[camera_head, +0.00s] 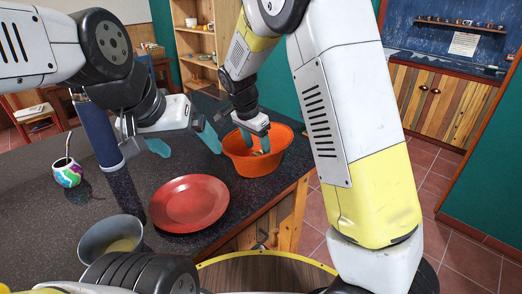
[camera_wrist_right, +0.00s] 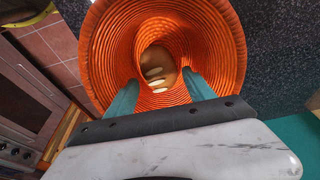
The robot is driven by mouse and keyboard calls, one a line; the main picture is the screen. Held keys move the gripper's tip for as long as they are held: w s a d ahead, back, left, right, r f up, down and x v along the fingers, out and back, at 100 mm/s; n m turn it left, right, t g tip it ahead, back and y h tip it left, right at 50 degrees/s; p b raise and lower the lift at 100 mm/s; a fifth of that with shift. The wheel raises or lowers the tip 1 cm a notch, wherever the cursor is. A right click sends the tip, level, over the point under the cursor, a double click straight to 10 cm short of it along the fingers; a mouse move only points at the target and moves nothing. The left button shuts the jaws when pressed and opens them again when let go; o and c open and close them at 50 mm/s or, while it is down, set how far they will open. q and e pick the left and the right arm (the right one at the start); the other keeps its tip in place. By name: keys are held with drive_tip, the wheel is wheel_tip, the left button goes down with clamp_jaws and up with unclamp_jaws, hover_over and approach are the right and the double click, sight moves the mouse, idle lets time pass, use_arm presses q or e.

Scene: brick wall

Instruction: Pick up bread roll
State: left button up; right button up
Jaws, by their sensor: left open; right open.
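The bread roll (camera_wrist_right: 158,67) is brown with pale marks and lies at the bottom of an orange ribbed basket (camera_head: 276,160). In the head view it is mostly hidden by the basket and the gripper. My right gripper (camera_head: 256,143) points down into the basket. In the right wrist view its teal fingers (camera_wrist_right: 160,82) are apart, one on each side of the roll in the picture; I cannot tell if they touch it. My left gripper (camera_head: 184,142) is open and empty above the dark counter, left of the basket.
A red plate (camera_head: 189,203) lies on the dark counter (camera_head: 35,235) in front of the basket. A grey bowl (camera_head: 97,237) stands near the front edge. A blue cylinder (camera_head: 97,130) and a colourful mate cup (camera_head: 67,173) are at the left. The basket is near the counter's right edge.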

sight(260, 153)
drive_tip(key=shift+x, duration=1.95)
drive_tip(key=c, duration=1)
drive_tip(key=shift+r, duration=0.2)
